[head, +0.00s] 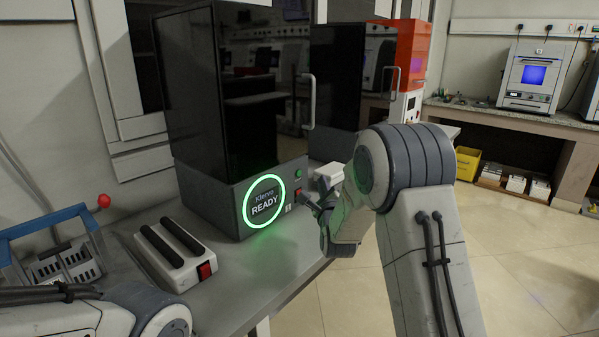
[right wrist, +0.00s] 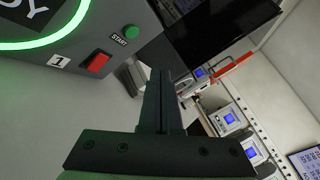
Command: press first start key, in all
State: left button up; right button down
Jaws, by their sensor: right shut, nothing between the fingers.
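The nearest machine (head: 222,205) has a dark glass door above a grey base. Its round display (head: 265,201) reads READY inside a glowing green ring. The green start key (head: 298,173) sits on the base's front, right of the ring, above a red switch (head: 298,195). In the right wrist view the green key (right wrist: 132,31) is beside a START label, with the red switch (right wrist: 97,63) and a "1" plate (right wrist: 58,60) nearby. My right gripper (head: 309,201) is shut and empty in front of the panel, apart from the key in the right wrist view (right wrist: 160,75). My left gripper is out of view.
A second dark machine (head: 335,75) stands behind, then an orange and white unit (head: 412,60). On the grey bench (head: 235,290) are a white device with two black bars (head: 172,255) and a blue-handled rack (head: 55,262). Floor at right is open.

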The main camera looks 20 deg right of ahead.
aim_at(298, 173)
jog(key=shift+w+a, duration=0.75)
jog(key=shift+w, duration=0.35)
jog(key=shift+w+a, duration=0.75)
jog(key=shift+w, duration=0.3)
dwell(0.4)
jog(key=shift+w+a+f+b, duration=0.1)
jog(key=shift+w+a+b, duration=0.15)
jog(key=shift+b, duration=0.15)
